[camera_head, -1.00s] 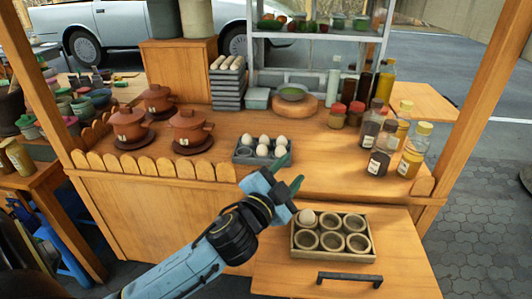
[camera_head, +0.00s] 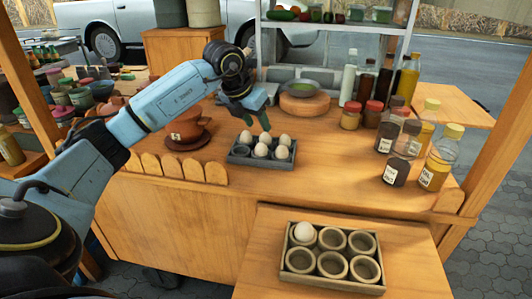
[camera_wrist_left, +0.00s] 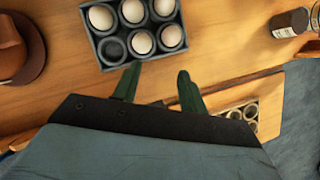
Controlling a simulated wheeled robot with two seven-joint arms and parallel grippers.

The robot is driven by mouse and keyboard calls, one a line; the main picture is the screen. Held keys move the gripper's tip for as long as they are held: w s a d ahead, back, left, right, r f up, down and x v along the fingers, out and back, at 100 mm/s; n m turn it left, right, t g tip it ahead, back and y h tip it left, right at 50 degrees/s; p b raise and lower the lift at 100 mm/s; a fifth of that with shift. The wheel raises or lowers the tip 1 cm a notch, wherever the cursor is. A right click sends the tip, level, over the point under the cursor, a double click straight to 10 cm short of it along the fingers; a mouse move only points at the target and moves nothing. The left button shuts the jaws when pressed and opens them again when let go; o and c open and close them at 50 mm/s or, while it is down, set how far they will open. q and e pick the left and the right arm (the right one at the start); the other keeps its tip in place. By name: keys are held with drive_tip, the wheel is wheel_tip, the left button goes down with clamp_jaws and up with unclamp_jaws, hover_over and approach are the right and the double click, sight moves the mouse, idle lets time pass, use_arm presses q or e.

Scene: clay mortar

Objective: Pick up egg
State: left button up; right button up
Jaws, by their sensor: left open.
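A dark grey egg tray (camera_head: 262,160) sits on the wooden counter and holds several pale eggs, among them a front middle egg (camera_head: 260,149) and a front right egg (camera_head: 281,152). Its front left slot is empty. The tray (camera_wrist_left: 105,60) and its eggs also show in the left wrist view. My left gripper (camera_head: 252,118), with green fingers, is over the tray from behind and above. In the wrist view the open fingers (camera_wrist_left: 159,70) are apart, with nothing between them. My right gripper is out of view.
A box with round cups (camera_head: 333,281) stands on a lower wooden surface, with one egg (camera_head: 304,231) in its back left cup. A brown pot (camera_head: 187,128) is left of the tray. Bottles (camera_head: 437,165) and jars (camera_head: 351,115) stand to the right.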

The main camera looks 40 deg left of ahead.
use_arm(q)
drive_tip(key=a, duration=0.2)
drive_tip(key=y+b, duration=0.1)
drive_tip(key=b, duration=0.1)
hover_over(259, 146)
drive_tip(key=s, duration=0.2)
wheel_tip(259, 146, down, 6)
drive_tip(key=shift+s+d+r, duration=0.1)
drive_tip(key=x, duration=0.5)
drive_tip(key=shift+f+b, duration=0.35)
drive_tip(key=shift+d+f, duration=0.1)
drive_tip(key=shift+f, duration=0.2)
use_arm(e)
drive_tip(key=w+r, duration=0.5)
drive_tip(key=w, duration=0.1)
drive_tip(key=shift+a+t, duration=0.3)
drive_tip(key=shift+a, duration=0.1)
